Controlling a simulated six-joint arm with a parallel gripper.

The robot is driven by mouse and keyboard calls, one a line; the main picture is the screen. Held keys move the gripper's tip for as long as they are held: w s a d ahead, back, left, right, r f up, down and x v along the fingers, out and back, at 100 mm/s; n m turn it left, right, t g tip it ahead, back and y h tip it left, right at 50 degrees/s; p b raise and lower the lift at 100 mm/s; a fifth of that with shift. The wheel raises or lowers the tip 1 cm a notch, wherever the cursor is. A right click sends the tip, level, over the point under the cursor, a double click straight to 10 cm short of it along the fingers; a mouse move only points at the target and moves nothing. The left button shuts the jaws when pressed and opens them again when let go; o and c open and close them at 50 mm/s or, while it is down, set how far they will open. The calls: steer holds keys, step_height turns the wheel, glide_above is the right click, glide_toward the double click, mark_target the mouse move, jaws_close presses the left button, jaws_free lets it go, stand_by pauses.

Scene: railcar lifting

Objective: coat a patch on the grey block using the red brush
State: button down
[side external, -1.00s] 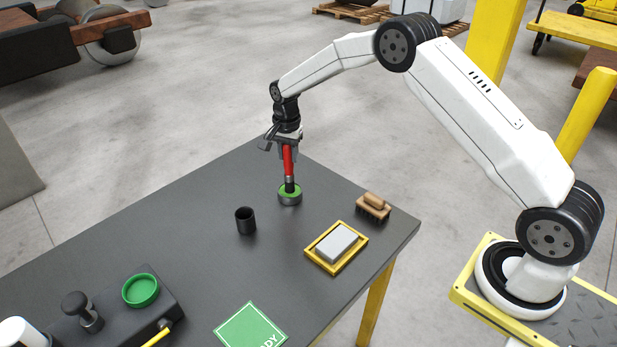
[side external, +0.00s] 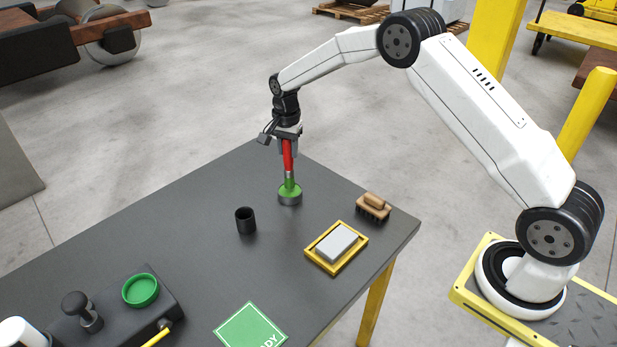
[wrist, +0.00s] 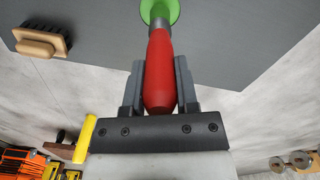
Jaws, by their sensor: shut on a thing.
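My gripper (side external: 288,146) is shut on the handle of the red brush (side external: 288,160) and holds it upright. In the wrist view the red handle (wrist: 160,75) sits between the two fingers. I cannot tell whether the bristles touch the contents. The grey block (side external: 338,243) lies in a yellow-rimmed tray (side external: 326,266) to the right, nearer the camera. Its top is plain grey.
A black cup (side external: 246,221) stands left of the tray. A wooden scrubbing brush (side external: 374,206) lies near the table's right edge. A green mat (side external: 250,328), a black box with a green ring (side external: 140,290) and a black knob (side external: 82,311) are at the front.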

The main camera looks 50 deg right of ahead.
steer(key=shift+r, duration=2.7)
steer(key=s+a+f+n, duration=0.1)
steer(key=s+a+n, duration=0.1)
steer(key=s+n, duration=0.4)
steer(key=s+a+f+n, duration=0.1)
steer(key=s+a+n, duration=0.2)
steer(key=s+n, duration=0.4)
steer(key=shift+s+n, duration=0.3)
steer(key=shift+s, duration=2.1)
steer(key=shift+f, duration=0.1)
steer(key=r, duration=0.1)
steer(key=s+a+r, duration=0.1)
steer(key=a+r, duration=0.1)
steer(key=shift+s+r, duration=0.15)
steer(key=shift+s, duration=0.2)
